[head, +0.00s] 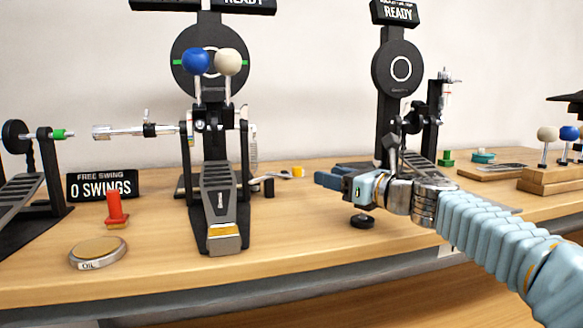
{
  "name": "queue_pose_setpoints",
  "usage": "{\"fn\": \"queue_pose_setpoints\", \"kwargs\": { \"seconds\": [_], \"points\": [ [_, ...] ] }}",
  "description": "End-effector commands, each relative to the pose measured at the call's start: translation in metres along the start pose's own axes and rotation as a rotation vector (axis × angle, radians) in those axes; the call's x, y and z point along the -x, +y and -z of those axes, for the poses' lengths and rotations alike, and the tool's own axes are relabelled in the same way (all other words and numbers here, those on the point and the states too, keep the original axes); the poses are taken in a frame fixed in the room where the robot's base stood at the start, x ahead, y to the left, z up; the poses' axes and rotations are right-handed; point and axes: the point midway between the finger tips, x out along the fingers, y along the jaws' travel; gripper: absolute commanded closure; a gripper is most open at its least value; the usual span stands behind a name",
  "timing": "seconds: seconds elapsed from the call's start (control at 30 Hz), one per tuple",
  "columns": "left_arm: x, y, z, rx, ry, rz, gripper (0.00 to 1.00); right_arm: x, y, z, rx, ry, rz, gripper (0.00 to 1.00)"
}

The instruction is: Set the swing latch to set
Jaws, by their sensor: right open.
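No part in the head view is labelled as the swing latch, and I cannot tell its setting. A red upright piece (117,209) stands on a small base at the left, in front of a black sign (101,186) reading "FREE SWING 0 SWINGS". The middle drum pedal (219,205) has a blue ball beater (196,61) and a cream one (228,62) raised before a round black pad (209,60). My right gripper (328,181) is open and empty above the bench, right of the middle pedal and apart from it. My left gripper is out of view.
The wooden bench (290,235) is clear between the middle pedal and my right arm. A round oil tin (98,252) lies near the front left edge. Another pedal stand (388,110) rises behind my right gripper. Wooden blocks with beaters (550,178) stand at the far right.

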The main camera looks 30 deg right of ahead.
Motion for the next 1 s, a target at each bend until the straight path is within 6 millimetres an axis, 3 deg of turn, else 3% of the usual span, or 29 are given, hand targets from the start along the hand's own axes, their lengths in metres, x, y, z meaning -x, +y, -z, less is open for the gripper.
{"fn": "queue_pose_setpoints", "kwargs": {
  "seconds": [0.3,0.5,0.9,1.0],
  "points": [
    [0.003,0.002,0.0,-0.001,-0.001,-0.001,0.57,-0.075,0.001,0.001,-0.001,0.003,-0.002,0.52],
    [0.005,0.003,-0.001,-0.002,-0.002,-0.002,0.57,-0.104,0.0,0.001,0.0,0.003,0.0,0.52],
    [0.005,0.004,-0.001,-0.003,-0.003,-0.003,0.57,-0.113,0.0,0.001,0.0,0.002,0.0,0.52],
    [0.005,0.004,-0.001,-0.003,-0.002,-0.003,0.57,-0.112,0.0,0.001,0.0,0.002,0.0,0.66]
  ]
}}
